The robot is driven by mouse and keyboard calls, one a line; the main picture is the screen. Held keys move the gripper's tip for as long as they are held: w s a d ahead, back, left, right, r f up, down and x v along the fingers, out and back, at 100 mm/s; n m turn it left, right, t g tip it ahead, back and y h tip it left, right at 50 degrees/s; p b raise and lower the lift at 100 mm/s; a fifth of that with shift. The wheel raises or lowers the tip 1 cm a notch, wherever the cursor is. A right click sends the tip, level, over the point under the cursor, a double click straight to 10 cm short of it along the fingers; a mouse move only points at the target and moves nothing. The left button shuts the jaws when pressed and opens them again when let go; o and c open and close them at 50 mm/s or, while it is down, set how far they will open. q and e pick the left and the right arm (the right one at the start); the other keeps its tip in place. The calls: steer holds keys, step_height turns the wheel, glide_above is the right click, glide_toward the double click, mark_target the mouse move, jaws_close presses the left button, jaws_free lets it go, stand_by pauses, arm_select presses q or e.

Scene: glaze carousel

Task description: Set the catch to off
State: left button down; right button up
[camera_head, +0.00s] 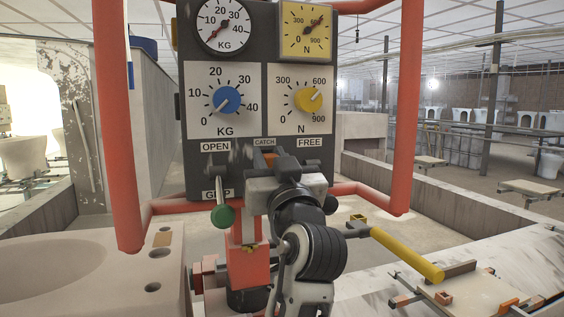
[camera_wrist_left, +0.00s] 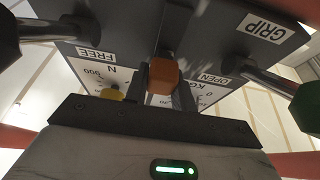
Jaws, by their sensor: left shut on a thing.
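The dark control panel (camera_head: 254,127) stands upright in front of me. A small orange catch (camera_wrist_left: 164,75) sits under the panel's CATCH label (camera_head: 264,142). In the head view only a bit of the catch shows above my gripper. My left gripper (camera_head: 272,162) is at the panel's lower middle, shut on the catch, with one dark finger on each side of it in the left wrist view. The gripper and wrist hide the lower middle of the panel, and I cannot read any off mark. My right gripper is not in view.
A green-knobbed lever (camera_head: 222,216) is left of my gripper, by the GRIP label, and a black knob (camera_head: 330,204) is right. Blue (camera_head: 228,100) and yellow (camera_head: 308,98) dials sit above. Red frame posts (camera_head: 404,110) flank the panel. A yellow-handled bar (camera_head: 405,253) extends lower right.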

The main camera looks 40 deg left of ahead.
arm_select(q)
steer(key=shift+s+r, duration=0.1)
steer(key=shift+r, duration=0.2)
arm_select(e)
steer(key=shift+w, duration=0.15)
arm_select(q)
steer(key=c, duration=1.3)
jaws_free()
steer(key=shift+c, duration=0.2)
steer(key=shift+o, duration=0.9)
steer(key=shift+f, duration=0.1)
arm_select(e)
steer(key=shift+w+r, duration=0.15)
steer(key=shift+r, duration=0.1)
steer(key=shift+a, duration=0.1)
arm_select(q)
steer(key=shift+s+d+f+b, duration=0.1)
steer(key=shift+d+f+b, duration=0.15)
steer(key=shift+b, duration=0.05)
steer(key=b+v, duration=1)
steer(key=v, duration=0.5)
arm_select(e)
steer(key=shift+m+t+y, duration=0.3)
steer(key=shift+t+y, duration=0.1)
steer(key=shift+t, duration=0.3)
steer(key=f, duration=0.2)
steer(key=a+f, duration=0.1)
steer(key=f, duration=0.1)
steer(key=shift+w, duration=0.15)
